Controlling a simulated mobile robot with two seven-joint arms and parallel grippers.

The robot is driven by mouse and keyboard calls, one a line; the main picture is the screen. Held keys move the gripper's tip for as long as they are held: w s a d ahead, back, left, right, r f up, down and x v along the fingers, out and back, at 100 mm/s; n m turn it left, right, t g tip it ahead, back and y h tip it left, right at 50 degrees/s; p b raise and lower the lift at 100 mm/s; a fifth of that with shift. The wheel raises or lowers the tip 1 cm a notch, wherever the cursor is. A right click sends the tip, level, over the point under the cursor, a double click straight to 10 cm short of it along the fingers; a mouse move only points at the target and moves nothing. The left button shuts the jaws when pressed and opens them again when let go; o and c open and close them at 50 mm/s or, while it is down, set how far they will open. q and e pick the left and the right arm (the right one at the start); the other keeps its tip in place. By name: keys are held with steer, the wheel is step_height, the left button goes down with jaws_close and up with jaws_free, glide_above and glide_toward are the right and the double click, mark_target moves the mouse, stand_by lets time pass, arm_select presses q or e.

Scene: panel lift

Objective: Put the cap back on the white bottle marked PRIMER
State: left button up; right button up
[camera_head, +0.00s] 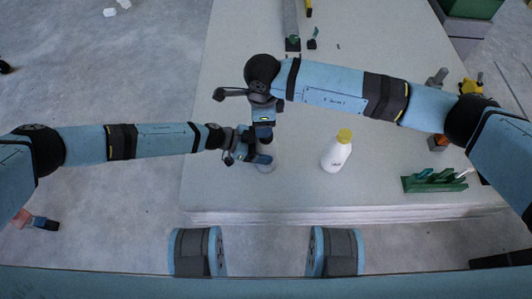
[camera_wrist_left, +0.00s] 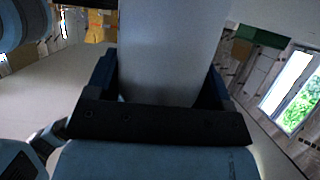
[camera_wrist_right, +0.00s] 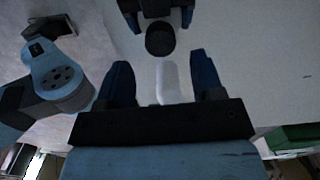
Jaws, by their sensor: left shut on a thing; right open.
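A white bottle (camera_head: 335,156) with a yellow cap (camera_head: 344,135) stands upright on the table; its small dark label is too small to read. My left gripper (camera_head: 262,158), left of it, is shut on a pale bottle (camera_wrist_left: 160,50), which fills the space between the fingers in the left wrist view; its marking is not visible. My right gripper (camera_wrist_right: 162,75) is open, close to the left gripper. In the right wrist view a dark round thing (camera_wrist_right: 160,38) lies beyond its fingertips, with a white shape (camera_wrist_right: 168,84) between its fingers. I cannot tell whether the dark thing is a cap.
A green rack (camera_head: 435,183) stands at the table's right front. Small parts, including a yellow one (camera_head: 470,86), lie along the right edge. A grey bar (camera_head: 291,22) lies at the back. The table's front middle is clear. My two arms are close together above the table.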

steer(key=shift+w+d+r+n, duration=0.15)
steer(key=shift+r+n, duration=0.5)
steer(key=shift+n, duration=0.55)
steer(key=shift+d+r+n, duration=0.2)
steer(key=shift+d+n, duration=0.05)
steer(key=shift+n, duration=0.45)
steer(key=shift+f, duration=0.1)
steer(key=shift+f, duration=3.95)
steer(key=c, duration=0.9)
steer(key=m, duration=0.5)
steer(key=o, duration=1)
